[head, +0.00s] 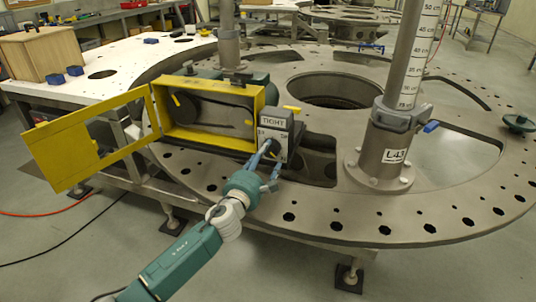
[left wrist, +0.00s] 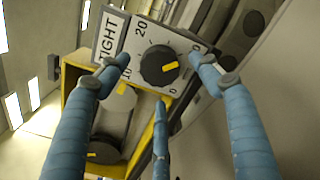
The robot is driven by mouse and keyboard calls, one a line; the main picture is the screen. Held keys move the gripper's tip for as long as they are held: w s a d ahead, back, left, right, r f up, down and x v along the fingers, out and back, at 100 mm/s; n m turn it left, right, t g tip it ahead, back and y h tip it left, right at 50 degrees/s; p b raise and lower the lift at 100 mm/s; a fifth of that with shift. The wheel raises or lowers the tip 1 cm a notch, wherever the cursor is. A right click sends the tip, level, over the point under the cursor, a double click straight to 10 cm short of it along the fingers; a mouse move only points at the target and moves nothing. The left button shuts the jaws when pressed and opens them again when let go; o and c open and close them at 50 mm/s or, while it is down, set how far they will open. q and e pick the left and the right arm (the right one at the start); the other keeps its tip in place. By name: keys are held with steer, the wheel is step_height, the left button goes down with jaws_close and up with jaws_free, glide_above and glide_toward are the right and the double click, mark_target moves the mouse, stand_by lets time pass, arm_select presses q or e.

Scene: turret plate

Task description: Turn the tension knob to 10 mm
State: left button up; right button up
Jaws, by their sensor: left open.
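The tension knob (left wrist: 158,66) is round and black with a yellow mark, on a grey panel (left wrist: 185,37) labelled TIGHT. In the left wrist view the mark points right, between the 0 and a partly hidden label at upper right. The 10 (left wrist: 125,74) is at the knob's lower left and the 20 at its upper left. My left gripper (left wrist: 159,80) is open, its blue fingers spread around the knob; I cannot tell whether they touch it. In the head view the left gripper (head: 267,166) is at the front of the TIGHT box (head: 275,126). My right gripper is not in view.
A yellow-framed housing (head: 208,136) with its yellow door (head: 85,143) swung open stands left of the box. A grey post (head: 414,60) with a scale rises at right from the round metal plate (head: 330,208). A wooden box (head: 42,52) sits on the white table.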

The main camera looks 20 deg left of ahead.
mark_target(271, 148)
arm_select(q)
steer(key=shift+w, duration=1.25)
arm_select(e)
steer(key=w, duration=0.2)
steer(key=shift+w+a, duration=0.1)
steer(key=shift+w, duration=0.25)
arm_select(q)
steer(key=shift+c, duration=0.5)
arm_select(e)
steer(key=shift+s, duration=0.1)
arm_select(q)
steer(key=c, duration=1.1)
steer(key=shift+o, duration=0.2)
steer(key=shift+r, duration=0.1)
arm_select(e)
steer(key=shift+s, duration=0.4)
